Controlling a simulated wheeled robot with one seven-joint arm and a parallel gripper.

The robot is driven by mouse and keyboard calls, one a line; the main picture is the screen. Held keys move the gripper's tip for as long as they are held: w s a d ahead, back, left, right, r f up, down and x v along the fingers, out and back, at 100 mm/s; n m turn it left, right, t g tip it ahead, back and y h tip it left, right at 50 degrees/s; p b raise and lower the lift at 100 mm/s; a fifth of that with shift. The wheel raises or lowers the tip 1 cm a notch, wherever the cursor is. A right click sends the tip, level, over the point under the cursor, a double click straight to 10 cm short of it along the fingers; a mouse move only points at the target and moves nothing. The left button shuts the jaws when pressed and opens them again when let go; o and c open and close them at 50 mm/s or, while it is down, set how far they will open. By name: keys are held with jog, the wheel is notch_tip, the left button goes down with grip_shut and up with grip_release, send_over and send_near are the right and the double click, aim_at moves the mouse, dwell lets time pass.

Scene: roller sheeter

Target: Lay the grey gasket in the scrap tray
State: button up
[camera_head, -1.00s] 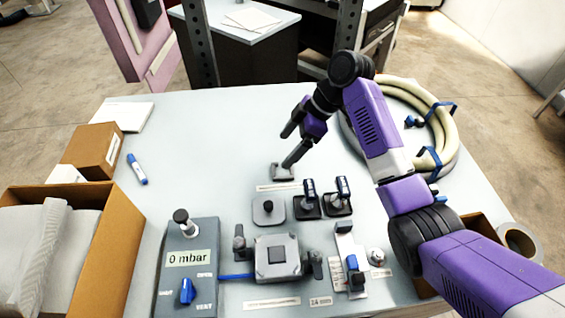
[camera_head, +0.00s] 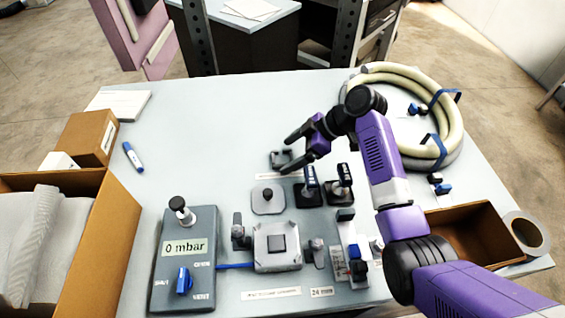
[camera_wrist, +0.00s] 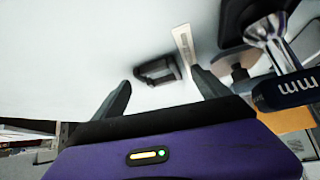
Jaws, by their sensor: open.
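The grey gasket (camera_head: 279,160) is a small squarish ring lying on the pale bench behind the row of fixtures. It also shows in the wrist view (camera_wrist: 157,71), ahead of and between the fingers. My gripper (camera_head: 289,153) is open and empty, its fingers reaching leftward around the gasket's place. In the wrist view the fingertips (camera_wrist: 162,78) are apart; I cannot tell whether either touches the gasket. An open brown tray (camera_head: 442,222) at the right edge of the bench looks like the scrap tray; its label is not visible, and my arm covers its left side.
Black stands with upright handles (camera_head: 309,187) are close in front of my gripper. A control box (camera_head: 187,250) and a clamped block (camera_head: 277,245) stand nearer. A coiled hose (camera_head: 450,120) lies at back right, a carton (camera_head: 118,230) at left. The bench's back left is mostly clear.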

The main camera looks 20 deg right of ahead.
jog(key=shift+w+a+f, duration=0.15)
jog(key=shift+a+f, duration=0.1)
jog(key=shift+f, duration=0.15)
jog(key=shift+r, duration=0.1)
jog(key=c, duration=1.5)
jog(key=shift+r, duration=0.1)
jog(key=shift+c, duration=0.2)
